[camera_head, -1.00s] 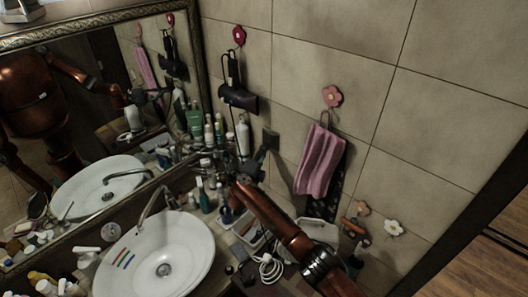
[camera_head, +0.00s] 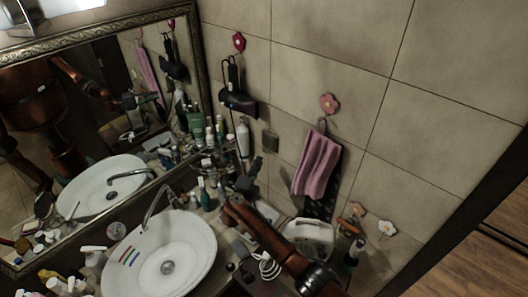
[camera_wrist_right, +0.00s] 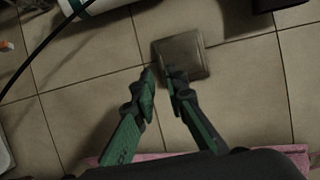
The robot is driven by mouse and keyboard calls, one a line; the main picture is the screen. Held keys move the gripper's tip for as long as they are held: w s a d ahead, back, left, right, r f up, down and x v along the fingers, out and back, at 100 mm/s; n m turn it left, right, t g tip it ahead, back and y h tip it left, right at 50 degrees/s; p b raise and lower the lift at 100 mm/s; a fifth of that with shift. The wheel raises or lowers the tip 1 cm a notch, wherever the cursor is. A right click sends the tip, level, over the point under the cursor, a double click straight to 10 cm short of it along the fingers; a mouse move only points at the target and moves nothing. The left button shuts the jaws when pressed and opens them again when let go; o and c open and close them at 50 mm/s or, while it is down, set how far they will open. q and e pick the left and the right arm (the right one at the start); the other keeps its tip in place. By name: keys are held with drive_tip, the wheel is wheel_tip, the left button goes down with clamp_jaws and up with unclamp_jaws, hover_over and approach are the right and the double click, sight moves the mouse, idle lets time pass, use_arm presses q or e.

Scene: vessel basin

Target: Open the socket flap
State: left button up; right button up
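The socket flap (camera_head: 270,141) is a small, dark square cover on the tiled wall, between the hanging black dryer and the pink towel. It looks flat against the wall. In the right wrist view the flap (camera_wrist_right: 186,53) lies just ahead of the fingertips and shows as a brownish-grey square plate. My right gripper (camera_head: 252,168) is below and slightly left of it in the head view. In the wrist view its green fingers (camera_wrist_right: 161,73) are a small gap apart with nothing between them. One fingertip overlaps the flap's lower left edge; contact cannot be told. My left gripper is not directly in view.
A pink towel (camera_head: 316,165) hangs right of the flap. A black dryer (camera_head: 238,100) and a white spray can (camera_head: 243,138) are left of it. Bottles crowd the counter near the white basin (camera_head: 165,262).

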drive_tip(key=shift+p+v, duration=0.5)
drive_tip(key=shift+v, duration=0.5)
drive_tip(key=v, duration=0.7)
drive_tip(key=shift+s, duration=0.2)
drive_tip(key=shift+a, duration=0.15)
drive_tip(key=shift+s+f, duration=0.1)
